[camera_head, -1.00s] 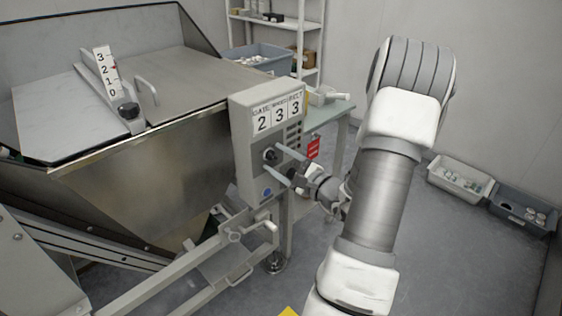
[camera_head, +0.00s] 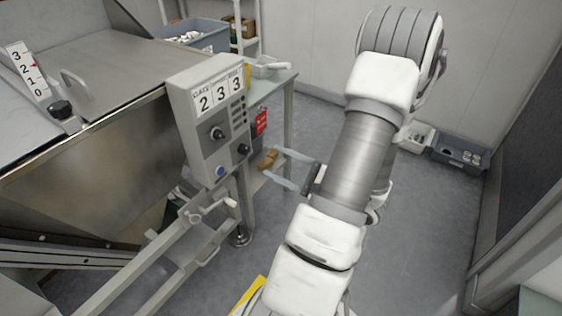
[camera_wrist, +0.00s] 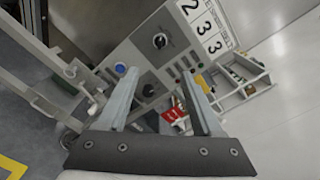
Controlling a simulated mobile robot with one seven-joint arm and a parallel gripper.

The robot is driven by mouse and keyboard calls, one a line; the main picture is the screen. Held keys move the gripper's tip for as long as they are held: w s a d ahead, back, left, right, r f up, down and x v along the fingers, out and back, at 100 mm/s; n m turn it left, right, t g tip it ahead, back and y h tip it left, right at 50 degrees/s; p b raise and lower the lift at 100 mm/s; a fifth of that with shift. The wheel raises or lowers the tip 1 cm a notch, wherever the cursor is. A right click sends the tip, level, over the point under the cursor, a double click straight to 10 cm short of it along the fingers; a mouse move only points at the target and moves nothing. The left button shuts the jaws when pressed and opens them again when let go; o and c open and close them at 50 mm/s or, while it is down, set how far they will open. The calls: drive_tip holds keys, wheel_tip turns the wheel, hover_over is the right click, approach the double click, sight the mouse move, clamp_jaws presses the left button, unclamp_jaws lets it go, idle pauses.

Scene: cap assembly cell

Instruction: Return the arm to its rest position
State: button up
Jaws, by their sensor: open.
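My gripper (camera_head: 283,168) is open and empty in the head view, to the right of the control box (camera_head: 208,122) and apart from it. Its two pale fingers point left toward the box. The wrist view shows the same open fingers (camera_wrist: 160,98) with nothing between them; the control box (camera_wrist: 140,52) lies beyond, tilted in the picture. The box carries the digits 2, 3, 3, a black knob (camera_head: 217,133), another dark knob and a blue button (camera_head: 219,171). My arm rises on the right side of the head view and hides part of the floor.
A steel hopper (camera_head: 110,130) with a 0–3 scale (camera_head: 26,69) fills the left. A crank handle (camera_head: 213,211) and rails stand below the box. A green-topped table (camera_head: 272,82) and shelf are behind. Bins (camera_head: 459,152) sit by the wall. Grey floor is clear between.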

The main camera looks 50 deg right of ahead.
drive_tip(key=shift+s, duration=0.2)
idle(0.5)
drive_tip(key=w+a+r+n+g+y+p, duration=0.1)
drive_tip(key=w+a+r+n+g+y, duration=0.15)
drive_tip(key=w+a+n+g, duration=0.6)
drive_tip(key=s+a+r+n+g+y, duration=0.1)
drive_tip(key=a+r+n+g, duration=0.3)
drive_tip(key=a, duration=0.9)
drive_tip(key=w+a+r+n+g+y+p, duration=0.1)
drive_tip(key=w+a+r+n+g, duration=0.15)
drive_tip(key=a+n, duration=0.65)
drive_tip(key=s+d+r+n+t+h+b, duration=0.25)
drive_tip(key=s+r+n+h, duration=0.35)
drive_tip(key=s, duration=0.6)
wheel_tip(320, 180, up, 21)
drive_tip(key=m+p, duration=0.1)
drive_tip(key=p, duration=2)
drive_tip(key=shift+w+a+f, duration=0.15)
drive_tip(key=shift+a+f, duration=0.05)
drive_tip(key=shift+a, duration=0.2)
